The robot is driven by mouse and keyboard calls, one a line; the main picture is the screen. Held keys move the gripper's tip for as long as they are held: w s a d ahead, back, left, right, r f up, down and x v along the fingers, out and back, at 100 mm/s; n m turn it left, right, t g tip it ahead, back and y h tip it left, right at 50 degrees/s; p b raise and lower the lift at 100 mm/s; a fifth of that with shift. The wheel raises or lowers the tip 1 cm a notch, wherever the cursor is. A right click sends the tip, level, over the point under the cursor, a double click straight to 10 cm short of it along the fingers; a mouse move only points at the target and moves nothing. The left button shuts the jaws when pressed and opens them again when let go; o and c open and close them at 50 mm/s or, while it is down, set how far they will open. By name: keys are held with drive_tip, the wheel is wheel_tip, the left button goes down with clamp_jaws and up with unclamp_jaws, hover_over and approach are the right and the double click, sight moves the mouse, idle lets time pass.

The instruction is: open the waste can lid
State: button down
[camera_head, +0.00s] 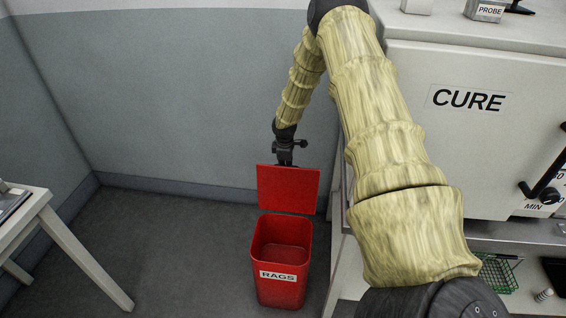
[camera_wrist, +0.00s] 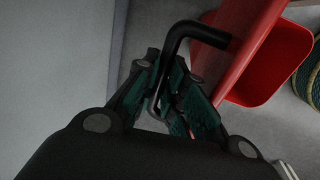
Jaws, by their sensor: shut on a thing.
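The red waste can (camera_head: 282,290) labelled "RAGS" stands on the floor, and its inside shows from above. Its red lid (camera_head: 288,190) is raised, standing up at the can's back edge. My gripper (camera_head: 286,160) is behind the lid's upper edge, partly hidden by it in the head view. In the wrist view my gripper (camera_wrist: 175,100) is shut on a black bent handle (camera_wrist: 200,32) that joins the red lid (camera_wrist: 240,40). The open can (camera_wrist: 275,65) shows beyond the lid there.
A white cabinet marked "CURE" (camera_head: 468,130) stands close on the right, above a shelf with a green wire basket (camera_head: 497,272). A white table (camera_head: 45,225) is at the left. The floor (camera_head: 170,250) between table and can is clear. A grey wall is behind.

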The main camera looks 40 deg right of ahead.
drive_tip(key=shift+s+d, duration=0.3)
drive_tip(key=c, duration=1.5)
unclamp_jaws()
drive_tip(key=shift+s+d, duration=0.1)
drive_tip(key=shift+w+a, duration=0.35)
drive_tip(key=shift+a, duration=0.05)
drive_tip(key=shift+s+a+r, duration=0.25)
drive_tip(key=shift+r, duration=1.7)
drive_tip(key=shift+s+a+r, duration=0.25)
drive_tip(key=shift+a+r, duration=0.05)
drive_tip(key=shift+r, duration=1.7)
drive_tip(key=shift+s+a+r, duration=0.25)
drive_tip(key=shift+r, duration=1.7)
